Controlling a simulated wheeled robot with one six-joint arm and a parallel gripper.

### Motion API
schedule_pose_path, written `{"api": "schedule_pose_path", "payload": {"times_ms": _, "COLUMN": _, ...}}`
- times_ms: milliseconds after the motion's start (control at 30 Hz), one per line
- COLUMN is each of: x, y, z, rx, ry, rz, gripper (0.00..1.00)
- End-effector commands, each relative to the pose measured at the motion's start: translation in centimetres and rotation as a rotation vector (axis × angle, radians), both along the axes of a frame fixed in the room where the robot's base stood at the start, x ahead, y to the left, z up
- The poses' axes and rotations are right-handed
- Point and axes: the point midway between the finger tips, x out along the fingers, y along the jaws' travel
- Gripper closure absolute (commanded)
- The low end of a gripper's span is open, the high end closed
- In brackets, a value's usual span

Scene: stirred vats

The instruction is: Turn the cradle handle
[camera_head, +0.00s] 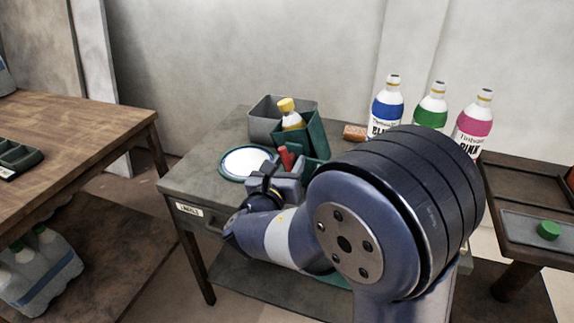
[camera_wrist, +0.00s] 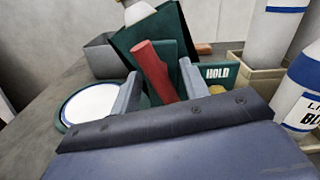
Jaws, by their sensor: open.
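The cradle (camera_head: 316,137) is a dark green, tilted holder on the table, and it also shows in the wrist view (camera_wrist: 172,28). A yellow-capped bottle (camera_head: 291,117) leans in it. The red cradle handle (camera_head: 286,158) sticks up at its front. In the wrist view the handle (camera_wrist: 153,66) shows between the two grey fingers of my gripper (camera_wrist: 158,90). The fingers are open, with a gap visible on the left; contact on the right is unclear. The handle's lower end is hidden behind my wrist.
A white round plate with a green rim (camera_head: 247,162) lies left of the cradle. A grey bin (camera_head: 264,127) stands behind. Blue (camera_head: 387,108), green (camera_head: 431,108) and pink (camera_head: 473,124) labelled bottles stand at the right. A "HOLD" sign (camera_wrist: 218,72) is right of the handle.

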Motion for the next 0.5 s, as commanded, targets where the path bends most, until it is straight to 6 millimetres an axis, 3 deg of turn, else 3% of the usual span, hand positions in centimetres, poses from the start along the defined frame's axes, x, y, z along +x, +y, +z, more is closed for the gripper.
{"api": "schedule_pose_path", "payload": {"times_ms": 100, "x": -0.02, "y": 0.01, "z": 0.0, "rx": 0.0, "ry": 0.0, "rz": 0.0, "gripper": 0.59}}
{"api": "schedule_pose_path", "payload": {"times_ms": 500, "x": -0.05, "y": 0.02, "z": 0.0, "rx": 0.001, "ry": 0.0, "rz": 0.0, "gripper": 0.91}}
